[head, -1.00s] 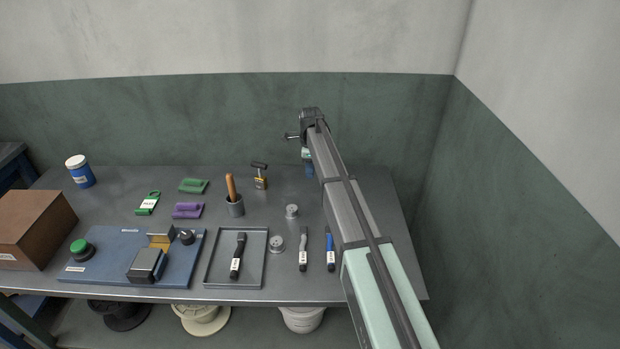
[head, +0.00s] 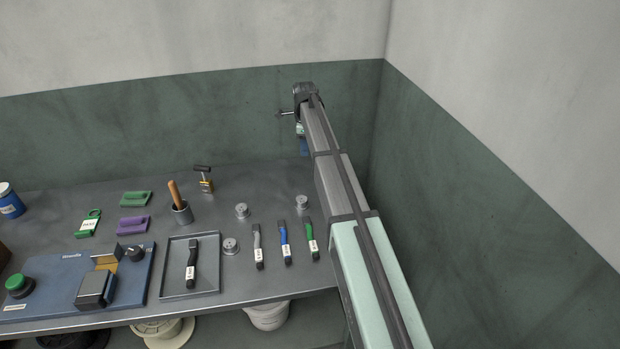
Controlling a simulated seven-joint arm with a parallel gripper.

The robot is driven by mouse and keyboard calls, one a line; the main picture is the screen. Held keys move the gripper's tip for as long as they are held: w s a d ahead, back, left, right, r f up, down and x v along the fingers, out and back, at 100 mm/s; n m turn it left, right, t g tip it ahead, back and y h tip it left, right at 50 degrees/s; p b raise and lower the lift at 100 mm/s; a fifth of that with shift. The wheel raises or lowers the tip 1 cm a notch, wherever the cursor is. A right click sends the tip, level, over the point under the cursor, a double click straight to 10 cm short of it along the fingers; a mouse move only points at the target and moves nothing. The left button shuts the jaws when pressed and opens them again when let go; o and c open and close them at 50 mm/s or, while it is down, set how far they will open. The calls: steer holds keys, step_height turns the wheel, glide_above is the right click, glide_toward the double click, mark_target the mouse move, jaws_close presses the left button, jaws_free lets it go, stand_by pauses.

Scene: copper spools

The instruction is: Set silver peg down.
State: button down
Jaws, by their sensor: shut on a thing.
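My gripper (head: 302,145) hangs at the far end of my arm, near the back wall, above the back of the table and mostly behind my arm. Only a blue and pale part of it shows below the wrist. It is shut, and its fingertips and the silver peg in them are hidden or too small to make out. Three small round silver pieces stand apart from it on the grey table (head: 270,185): one at the back (head: 241,210), one beside the tray (head: 231,247) and one close to my arm (head: 302,202).
Grey (head: 258,246), blue (head: 285,243) and green (head: 312,240) handled tools lie at the front right. A tray (head: 213,280) holds a black tool (head: 192,262).

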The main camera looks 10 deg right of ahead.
mark_target(311, 177)
steer(key=shift+s+d+f+n, duration=0.15)
steer(key=shift+d+f+n, duration=0.15)
steer(key=shift+f+n, duration=1.15)
steer(key=shift+s+d+f+n, duration=0.3)
steer(key=shift+f+n, duration=0.7)
steer(key=shift+f, duration=0.9)
steer(key=shift+s+d+f+n, duration=0.1)
steer(key=shift+d+f+n, duration=0.25)
steer(key=shift+f+n, duration=1.1)
steer(key=shift+f, duration=0.35)
steer(key=c, duration=0.9)
jaws_free()
steer(key=shift+r, duration=0.1)
step_height(311, 177, up, 12)
steer(key=shift+r, duration=0.1)
